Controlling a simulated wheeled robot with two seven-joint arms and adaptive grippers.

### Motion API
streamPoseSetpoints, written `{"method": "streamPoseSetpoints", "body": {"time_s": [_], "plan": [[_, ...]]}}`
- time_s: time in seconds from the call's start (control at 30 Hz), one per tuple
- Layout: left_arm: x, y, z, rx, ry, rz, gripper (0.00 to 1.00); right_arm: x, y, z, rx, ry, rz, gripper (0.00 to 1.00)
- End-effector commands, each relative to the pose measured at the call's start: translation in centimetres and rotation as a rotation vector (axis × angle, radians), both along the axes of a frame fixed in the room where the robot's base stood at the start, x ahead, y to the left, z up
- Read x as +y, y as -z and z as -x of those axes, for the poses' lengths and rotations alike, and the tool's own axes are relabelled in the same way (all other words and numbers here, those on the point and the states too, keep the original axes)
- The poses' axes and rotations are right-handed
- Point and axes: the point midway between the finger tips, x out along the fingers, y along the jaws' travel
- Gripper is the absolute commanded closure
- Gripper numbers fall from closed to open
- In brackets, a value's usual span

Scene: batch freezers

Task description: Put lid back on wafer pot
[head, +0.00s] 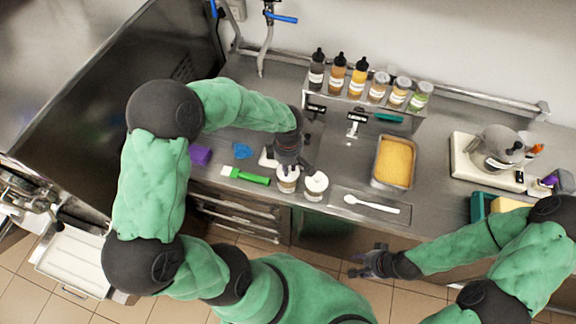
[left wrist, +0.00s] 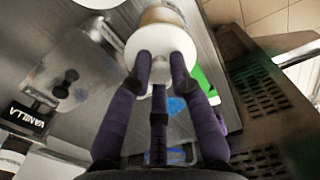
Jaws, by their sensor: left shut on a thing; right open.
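The pot (head: 288,185) stands near the front edge of the steel counter, under my left gripper (head: 288,166). In the left wrist view my left gripper (left wrist: 160,68) is shut on the knob of a round white lid (left wrist: 150,43). The tan body of the pot (left wrist: 162,15) shows just past the lid's far edge. The lid is over or very close to the pot; I cannot tell whether it touches the rim. My right gripper (head: 372,262) is open and empty, in front of the counter.
A second white-topped pot (head: 316,184) stands close to the right. A green-handled spatula (head: 247,176) lies left and a white spoon (head: 370,203) right. A tray of yellow food (head: 394,162), a scale (head: 480,165) and a rack of bottles (head: 350,98) stand farther back.

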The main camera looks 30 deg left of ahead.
Motion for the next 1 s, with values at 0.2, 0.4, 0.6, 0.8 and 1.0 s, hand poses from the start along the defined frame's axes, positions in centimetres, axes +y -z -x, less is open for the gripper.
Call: {"method": "streamPoseSetpoints", "body": {"time_s": [0.2,0.4,0.6,0.8,1.0], "plan": [[0.0,0.11,-0.01,0.0,0.0,0.0,0.97,0.0,0.21,0.0,0.0,0.0,0.0,0.54],[0.0,0.25,-0.02,-0.001,0.0,0.0,0.97,0.0,0.57,0.0,0.0,0.0,0.0,0.54],[0.0,0.35,-0.01,-0.001,0.0,0.0,0.97,0.0,0.86,0.0,0.0,0.0,0.0,0.54],[0.0,0.3,0.0,0.0,0.0,0.0,0.97,0.0,0.85,0.0,0.0,0.0,0.0,0.54],[0.0,0.31,0.0,0.0,0.0,0.0,0.97,0.0,0.84,0.0,0.0,0.0,0.0,0.54]]}}
